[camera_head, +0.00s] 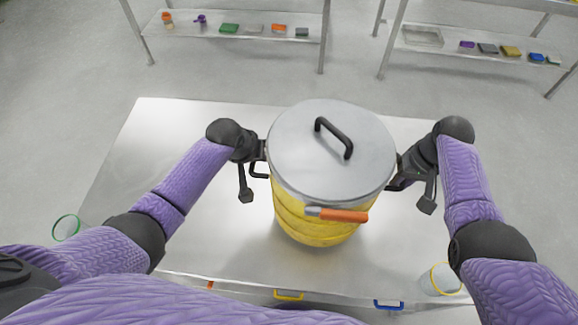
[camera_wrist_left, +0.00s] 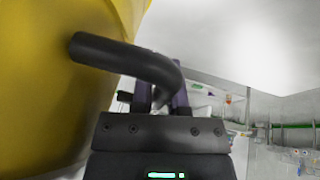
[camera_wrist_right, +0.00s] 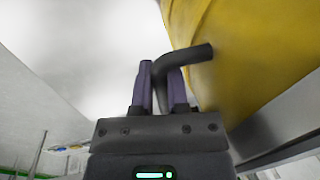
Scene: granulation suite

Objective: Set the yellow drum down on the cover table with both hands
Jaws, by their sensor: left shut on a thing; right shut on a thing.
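The yellow drum (camera_head: 315,225) is upright over the middle of the steel cover table (camera_head: 165,140). It has a grey lid (camera_head: 295,150) with a black handle on top and an orange-handled clasp (camera_head: 343,215) at the front. My left gripper (camera_head: 260,163) is shut on the drum's left side handle, a black bar seen in the left wrist view (camera_wrist_left: 125,58). My right gripper (camera_head: 400,172) is shut on the right side handle, which shows in the right wrist view (camera_wrist_right: 192,54). The drum hides its own base, so I cannot tell whether it touches the table.
The tabletop is clear around the drum. A green-rimmed clear container (camera_head: 66,228) is at the left and a yellow-rimmed one (camera_head: 440,280) at the front right. Blue (camera_head: 388,304) and yellow (camera_head: 289,295) handles line the front edge. Two shelf racks with small items stand behind.

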